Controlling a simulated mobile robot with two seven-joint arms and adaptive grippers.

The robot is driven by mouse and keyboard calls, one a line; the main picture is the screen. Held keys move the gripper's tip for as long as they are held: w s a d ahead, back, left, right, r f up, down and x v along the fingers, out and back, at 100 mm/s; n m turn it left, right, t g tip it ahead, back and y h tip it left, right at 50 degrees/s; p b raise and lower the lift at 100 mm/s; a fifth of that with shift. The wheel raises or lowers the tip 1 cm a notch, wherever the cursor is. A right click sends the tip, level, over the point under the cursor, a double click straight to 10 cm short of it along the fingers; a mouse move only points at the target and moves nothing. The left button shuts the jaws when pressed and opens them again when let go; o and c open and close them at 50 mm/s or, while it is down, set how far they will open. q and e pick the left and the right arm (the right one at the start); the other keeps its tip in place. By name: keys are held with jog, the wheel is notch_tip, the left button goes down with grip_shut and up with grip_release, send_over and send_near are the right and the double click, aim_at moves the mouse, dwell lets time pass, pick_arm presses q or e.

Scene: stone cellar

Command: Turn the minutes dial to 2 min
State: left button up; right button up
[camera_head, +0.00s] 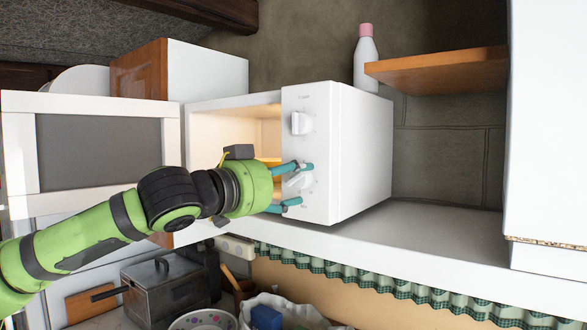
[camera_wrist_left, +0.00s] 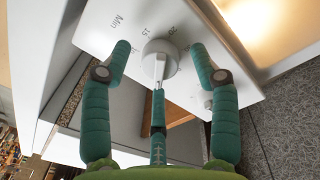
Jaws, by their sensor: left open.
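The white microwave (camera_head: 350,150) stands on a shelf with its door open to the left. Its front panel carries an upper dial (camera_head: 301,123) and a lower dial. The lower one is the minutes dial (camera_head: 300,180), partly hidden by my left gripper (camera_head: 303,185). In the left wrist view, the minutes dial (camera_wrist_left: 161,60) is white and round with a raised grip, beside "Min" lettering and numbers. My left gripper is open, with its fingers spread on either side of this dial. I cannot tell whether any finger touches it. My right gripper is not in view.
A white bottle with a pink cap (camera_head: 366,60) is behind the microwave by a wooden shelf (camera_head: 440,72). Below are a metal box (camera_head: 165,290) and a bowl. The shelf right of the microwave is clear.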

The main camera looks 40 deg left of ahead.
pick_arm(q)
jog(key=shift+w, duration=0.4)
jog(key=c, duration=1.1)
jog(key=shift+d+n, duration=0.1)
jog(key=shift+n, duration=0.4)
jog(key=shift+c, duration=0.2)
jog(key=o, duration=1.1)
jog(key=shift+o, duration=0.2)
